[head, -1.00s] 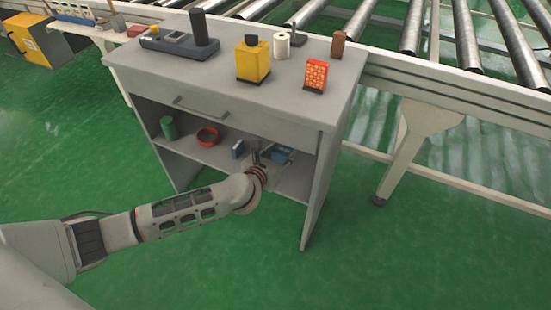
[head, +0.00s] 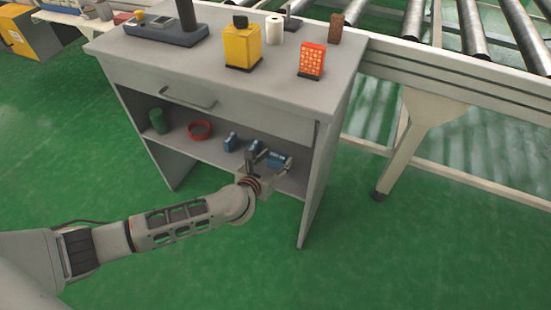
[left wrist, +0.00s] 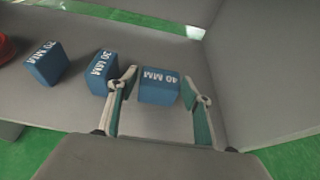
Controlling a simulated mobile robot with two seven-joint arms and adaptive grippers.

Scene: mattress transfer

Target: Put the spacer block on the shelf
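The blue spacer block marked 40 MM (left wrist: 159,86) rests on the open shelf of the grey cabinet (head: 185,147). It also shows in the head view (head: 280,160), partly covered by my gripper. My left gripper (left wrist: 160,78) is open, one finger on each side of this block, with a narrow gap showing at both sides. Two other blue blocks stand to its left: one marked 30 MM (left wrist: 102,72) close beside the left finger, and one that seems marked 20 MM (left wrist: 46,64). My right gripper is in neither view.
A red bowl (head: 200,130) and a green cylinder (head: 158,121) stand farther left on the shelf. The cabinet's right side panel (head: 312,185) is close to my gripper. A yellow bottle (head: 242,47) and other items stand on the cabinet top. A roller conveyor (head: 460,75) runs behind.

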